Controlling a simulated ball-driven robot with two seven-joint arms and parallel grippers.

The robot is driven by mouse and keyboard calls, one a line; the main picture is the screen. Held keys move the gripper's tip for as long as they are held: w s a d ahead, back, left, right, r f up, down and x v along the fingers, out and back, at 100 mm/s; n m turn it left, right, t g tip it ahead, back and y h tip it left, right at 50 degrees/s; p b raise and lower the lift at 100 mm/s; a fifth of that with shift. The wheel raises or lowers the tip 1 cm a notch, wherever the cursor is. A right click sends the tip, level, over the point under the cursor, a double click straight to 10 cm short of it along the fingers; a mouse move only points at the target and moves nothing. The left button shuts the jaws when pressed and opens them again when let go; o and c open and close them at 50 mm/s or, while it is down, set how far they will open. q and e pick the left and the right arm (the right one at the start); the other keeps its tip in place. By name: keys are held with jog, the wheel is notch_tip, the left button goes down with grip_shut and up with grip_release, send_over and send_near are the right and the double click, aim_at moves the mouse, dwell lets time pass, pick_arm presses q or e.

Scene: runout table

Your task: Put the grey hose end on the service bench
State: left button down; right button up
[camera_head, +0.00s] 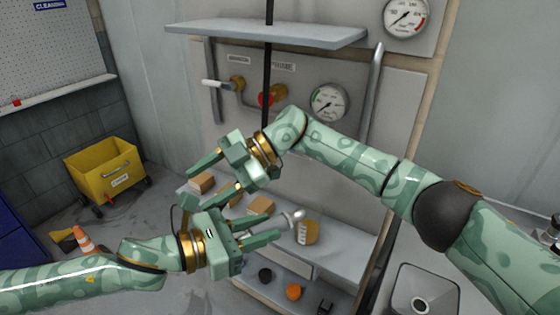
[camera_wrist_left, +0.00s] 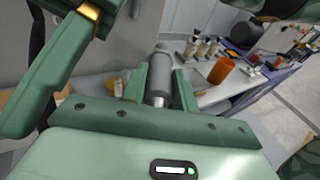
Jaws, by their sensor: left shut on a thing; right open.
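My left gripper (camera_head: 272,229) is shut on the grey hose end (camera_head: 294,216). In the left wrist view, the hose end (camera_wrist_left: 160,78) is a grey cylinder standing out between the two green fingers (camera_wrist_left: 160,85). In the head view only its pale tip shows past the fingers. It is held above a grey bench surface (camera_head: 345,262); I cannot tell whether this is the service bench. My right gripper (camera_head: 214,178) is open and empty, close above and left of the left gripper. It also shows large at the upper left of the left wrist view (camera_wrist_left: 55,60).
An amber jar (camera_head: 307,232) and several cardboard boxes (camera_head: 260,206) stand on the bench. A shelf (camera_head: 265,33), gauges and valves are on the panel behind. A black upright hose or pole (camera_head: 267,75) runs behind my right gripper. An orange cup (camera_wrist_left: 221,70) shows in the wrist view.

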notch_tip(320, 180, up, 4)
jog(key=s+n+h, duration=0.1)
jog(key=s+h, duration=0.1)
jog(key=h, duration=0.1)
notch_tip(320, 180, up, 3)
jog(key=m+t+h, duration=0.4)
jog(key=m+h, duration=0.1)
jog(key=h, duration=0.4)
send_over(280, 218)
notch_tip(280, 218, down, 11)
